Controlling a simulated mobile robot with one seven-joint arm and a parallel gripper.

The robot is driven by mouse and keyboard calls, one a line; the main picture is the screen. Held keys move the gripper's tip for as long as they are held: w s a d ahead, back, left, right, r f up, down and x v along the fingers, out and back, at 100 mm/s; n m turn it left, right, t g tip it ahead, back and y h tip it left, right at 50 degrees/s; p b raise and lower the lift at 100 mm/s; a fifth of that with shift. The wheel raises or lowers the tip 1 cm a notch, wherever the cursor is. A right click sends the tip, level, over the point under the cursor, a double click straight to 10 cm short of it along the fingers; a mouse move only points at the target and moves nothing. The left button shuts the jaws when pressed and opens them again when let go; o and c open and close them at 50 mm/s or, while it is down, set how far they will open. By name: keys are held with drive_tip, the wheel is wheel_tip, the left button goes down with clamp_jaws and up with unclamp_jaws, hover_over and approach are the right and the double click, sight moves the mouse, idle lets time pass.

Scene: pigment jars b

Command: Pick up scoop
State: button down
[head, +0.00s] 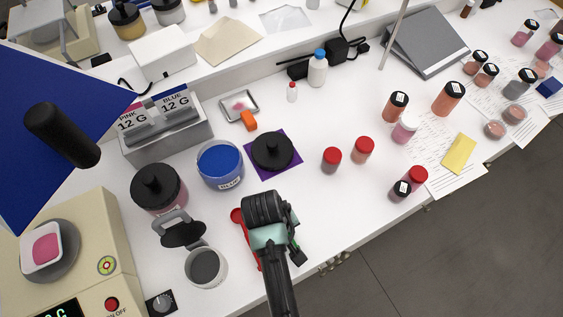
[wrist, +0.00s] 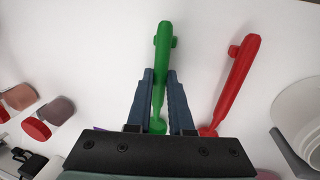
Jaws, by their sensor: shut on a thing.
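My gripper (wrist: 160,76) is shut on a green scoop (wrist: 163,45), with one finger on each side of its handle. A red scoop (wrist: 236,78) lies to the right in the wrist view, apart from the fingers. In the head view my gripper (head: 265,215) is over the table's front part and hides most of the green scoop. The red scoop (head: 238,216) shows partly just left of it. I cannot tell whether the green scoop touches the table.
A blue pigment jar (head: 220,166) and a black lid (head: 273,151) on a purple sheet stand behind my gripper. An open grey jar (head: 205,267) is to the left, beside the scale (head: 75,260). Red-capped jars (head: 331,160) stand to the right. White table between them is clear.

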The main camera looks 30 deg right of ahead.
wheel_tip(320, 180, up, 10)
drive_tip(key=shift+b, duration=0.4)
idle(1.4)
idle(0.9)
